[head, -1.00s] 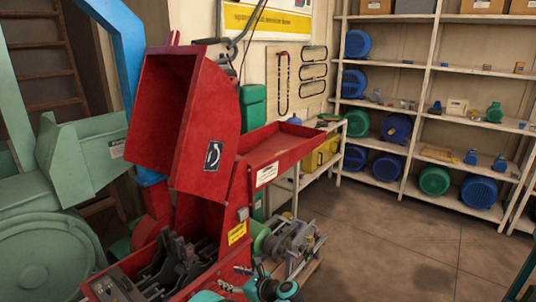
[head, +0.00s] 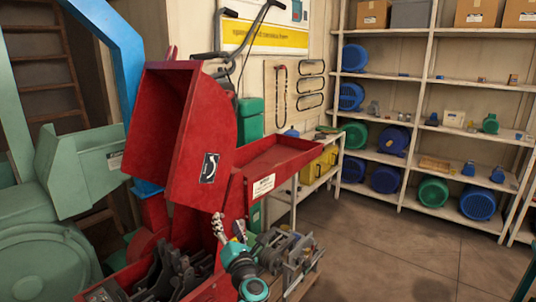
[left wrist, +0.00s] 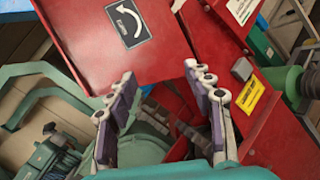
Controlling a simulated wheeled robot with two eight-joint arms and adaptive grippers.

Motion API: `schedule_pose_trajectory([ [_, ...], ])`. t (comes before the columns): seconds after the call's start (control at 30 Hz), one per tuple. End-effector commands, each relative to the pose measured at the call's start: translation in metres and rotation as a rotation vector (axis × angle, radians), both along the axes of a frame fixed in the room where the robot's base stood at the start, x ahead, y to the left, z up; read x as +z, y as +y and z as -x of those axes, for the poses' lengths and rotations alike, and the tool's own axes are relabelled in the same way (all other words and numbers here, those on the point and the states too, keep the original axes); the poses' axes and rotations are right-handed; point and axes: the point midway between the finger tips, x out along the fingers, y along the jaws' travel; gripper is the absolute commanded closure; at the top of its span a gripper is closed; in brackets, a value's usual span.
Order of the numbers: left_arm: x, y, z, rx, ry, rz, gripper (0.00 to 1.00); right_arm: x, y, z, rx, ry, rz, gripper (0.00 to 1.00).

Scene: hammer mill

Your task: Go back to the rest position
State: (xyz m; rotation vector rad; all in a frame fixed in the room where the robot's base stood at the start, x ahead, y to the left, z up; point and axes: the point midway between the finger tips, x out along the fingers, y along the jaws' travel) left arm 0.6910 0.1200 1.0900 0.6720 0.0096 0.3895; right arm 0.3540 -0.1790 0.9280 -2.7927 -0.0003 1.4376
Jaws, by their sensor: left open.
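My left gripper (head: 229,228) stands in front of the red hammer mill's open housing, low in the head view, with its fingers pointing up. In the left wrist view its two fingers (left wrist: 160,95) are spread apart with nothing between them. The red hammer mill (head: 180,120) has its hood tilted up, and its label with a curved arrow shows in both views. The lower housing (head: 180,270) lies open with dark metal parts inside. My right gripper is not in view.
A green machine (head: 80,165) stands at the left. A red tray (head: 280,157) juts out right of the hood. Metal shelves (head: 428,90) with blue and green motors stand at the back right. The floor (head: 400,255) at the right is clear.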

Motion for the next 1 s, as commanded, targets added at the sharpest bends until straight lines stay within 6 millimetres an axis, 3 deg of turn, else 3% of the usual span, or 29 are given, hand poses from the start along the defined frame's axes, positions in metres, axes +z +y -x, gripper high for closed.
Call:
schedule_pose_trajectory([
  [0.03,0.024,-0.003,0.010,-0.063,0.015,-0.141,0.48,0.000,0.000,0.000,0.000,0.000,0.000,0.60],
  [0.1,0.047,-0.016,0.024,-0.166,0.049,-0.382,0.48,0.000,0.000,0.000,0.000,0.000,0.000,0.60],
  [0.2,0.057,-0.035,0.054,-0.303,0.117,-0.733,0.48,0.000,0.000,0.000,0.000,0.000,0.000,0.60],
  [0.27,0.050,-0.043,0.076,-0.384,0.171,-0.946,0.48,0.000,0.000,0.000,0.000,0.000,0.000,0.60],
  [0.37,0.020,-0.048,0.119,-0.520,0.280,-1.293,0.48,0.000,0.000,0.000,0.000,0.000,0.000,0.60],
  [0.43,-0.011,-0.042,0.154,-0.623,0.374,-1.528,0.48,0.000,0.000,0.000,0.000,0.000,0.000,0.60],
  [0.6,-0.094,-0.001,0.244,-0.887,0.624,-1.987,0.48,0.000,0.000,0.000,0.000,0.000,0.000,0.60],
  [0.7,-0.128,0.024,0.287,-1.020,0.743,-2.143,0.48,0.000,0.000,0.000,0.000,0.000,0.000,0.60],
  [0.83,-0.152,0.048,0.322,-1.140,0.847,-2.251,0.48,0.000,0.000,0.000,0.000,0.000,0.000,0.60],
  [1.0,-0.162,0.059,0.338,-1.195,0.893,-2.292,0.48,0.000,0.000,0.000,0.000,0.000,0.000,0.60],
])
